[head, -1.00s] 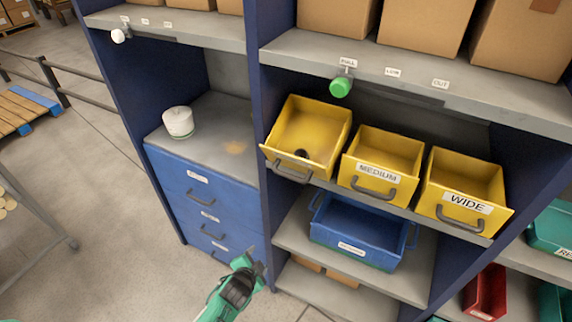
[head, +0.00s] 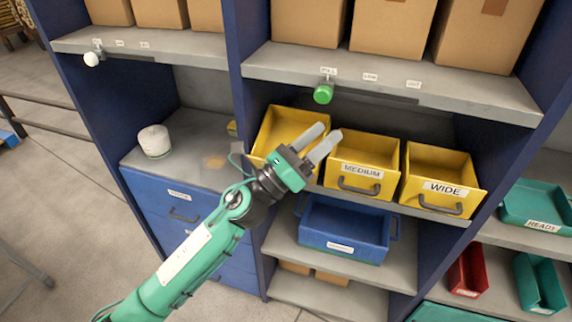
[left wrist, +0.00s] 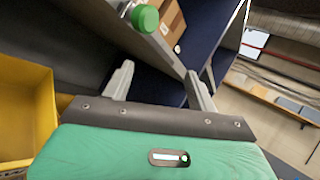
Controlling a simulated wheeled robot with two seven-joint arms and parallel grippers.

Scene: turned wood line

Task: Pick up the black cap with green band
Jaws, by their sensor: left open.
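The black cap with green band cannot be made out now. A small dark object seen earlier in the left yellow bin (head: 268,128) is hidden from the head view by my gripper; I cannot tell whether it is the cap. My left gripper (head: 328,134) is open and empty, in front of the left and MEDIUM yellow bins, its fingers pointing up and right. In the left wrist view the two fingers (left wrist: 160,78) stand apart with nothing between them. My right gripper is not in view.
The MEDIUM bin (head: 361,152) and WIDE bin (head: 440,163) stand to the right. A green knob (head: 323,94) hangs under the shelf edge above. A blue bin (head: 345,222) sits below. A white round container (head: 154,141) stands on the left counter.

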